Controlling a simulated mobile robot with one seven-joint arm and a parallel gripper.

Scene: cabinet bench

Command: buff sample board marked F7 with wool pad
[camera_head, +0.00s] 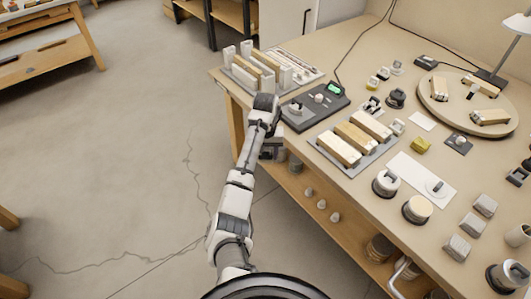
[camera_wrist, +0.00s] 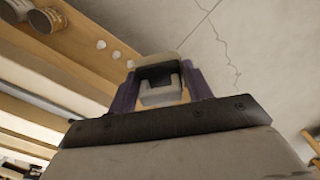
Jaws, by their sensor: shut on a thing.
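My gripper (camera_head: 272,151) hangs beside the bench's left edge, apart from the boards. In the wrist view my gripper (camera_wrist: 160,88) is shut on a pale block (camera_wrist: 158,64); I cannot tell whether it is the wool pad. Several light wooden boards (camera_head: 352,140) lie side by side on a grey tray at mid bench. More boards stand in a rack (camera_head: 265,66) at the back left, and others lie on a round turntable (camera_head: 440,97) at the back right. No F7 mark is legible. Several grey fuzzy blocks (camera_head: 457,247), possibly wool pads, sit at the right.
A dark scale (camera_head: 312,106) with a green display stands near the left edge. Round tins (camera_head: 417,208) and a white sheet (camera_head: 410,172) lie in front of the tray. A lower shelf (camera_head: 335,226) holds small knobs and tins. The floor at left is clear.

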